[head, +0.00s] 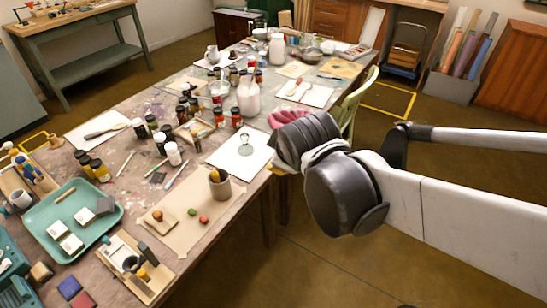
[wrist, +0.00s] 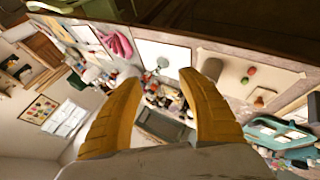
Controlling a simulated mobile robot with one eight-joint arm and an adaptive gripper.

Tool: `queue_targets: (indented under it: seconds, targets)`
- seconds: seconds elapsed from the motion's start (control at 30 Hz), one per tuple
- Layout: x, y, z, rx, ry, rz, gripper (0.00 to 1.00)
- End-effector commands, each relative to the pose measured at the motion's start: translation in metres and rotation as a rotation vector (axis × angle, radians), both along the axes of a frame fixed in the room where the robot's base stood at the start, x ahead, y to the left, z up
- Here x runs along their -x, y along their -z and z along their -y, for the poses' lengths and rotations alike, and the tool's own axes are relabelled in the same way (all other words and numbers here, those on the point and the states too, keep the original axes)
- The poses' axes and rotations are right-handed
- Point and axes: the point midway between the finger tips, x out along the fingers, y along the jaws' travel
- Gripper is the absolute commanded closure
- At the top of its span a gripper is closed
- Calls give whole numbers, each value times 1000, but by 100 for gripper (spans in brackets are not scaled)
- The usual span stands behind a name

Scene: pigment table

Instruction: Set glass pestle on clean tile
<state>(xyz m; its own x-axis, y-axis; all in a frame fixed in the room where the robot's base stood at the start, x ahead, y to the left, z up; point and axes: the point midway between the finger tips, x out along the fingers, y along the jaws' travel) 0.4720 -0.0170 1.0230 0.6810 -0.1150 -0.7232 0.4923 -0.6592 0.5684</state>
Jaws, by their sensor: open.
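A small clear glass piece (head: 244,144), which looks like the glass pestle, stands on a white square sheet or tile (head: 231,160) near the table's right edge. It also shows in the wrist view (wrist: 162,63), on the white square (wrist: 176,54) beyond my fingertips. My gripper (wrist: 160,76) is open, its two yellow fingers wide apart with nothing held between them. Other white squares lie at the table's left (head: 97,131) and farther back (head: 316,96); I cannot tell which is the clean tile.
Several dark jars (head: 160,143) stand left of the glass piece, with a white bottle (head: 248,98) behind. A brown cup (head: 220,189) with a ball stands in front on tan paper (head: 180,237). A teal tray (head: 95,235) is at the near left.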

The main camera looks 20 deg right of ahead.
Motion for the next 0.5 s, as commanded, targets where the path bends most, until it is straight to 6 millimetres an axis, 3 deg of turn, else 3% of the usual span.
queue_targets:
  seconds: [0.03,0.1,0.2,0.33,0.5]
  targets:
    - [24,-2,-1,-112,97,-10,54]
    - [51,-2,-4,-270,240,-27,54]
    - [82,0,-10,-445,406,-50,54]
    - [105,2,-15,-579,540,-71,54]
    - [113,3,-17,-624,588,-79,54]
